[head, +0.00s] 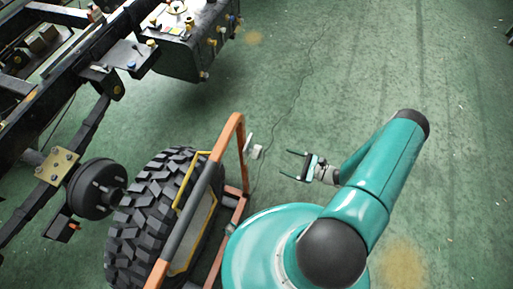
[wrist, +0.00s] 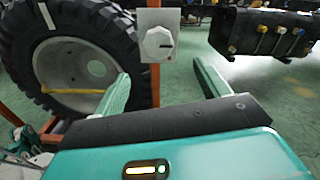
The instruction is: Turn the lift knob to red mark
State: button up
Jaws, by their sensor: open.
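The lift knob (wrist: 158,44) is a white dial with a dark slot, on a pale grey plate (wrist: 150,20) in the wrist view. It shows small and white in the head view (head: 257,152), on the right side of an orange frame.
A large tyre (head: 150,215) stands in the orange frame (head: 207,185), left of the knob. A vehicle chassis (head: 60,85) with a dark tank (head: 195,50) lies at the upper left. The green floor (head: 330,80) right of the frame is mostly clear.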

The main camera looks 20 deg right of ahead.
aim_at(260, 153)
jog(key=x, duration=1.3)
jog(key=shift+a, duration=0.2)
jog(key=c, duration=1)
jog(key=shift+m, duration=0.3)
jog(key=m, duration=1.1)
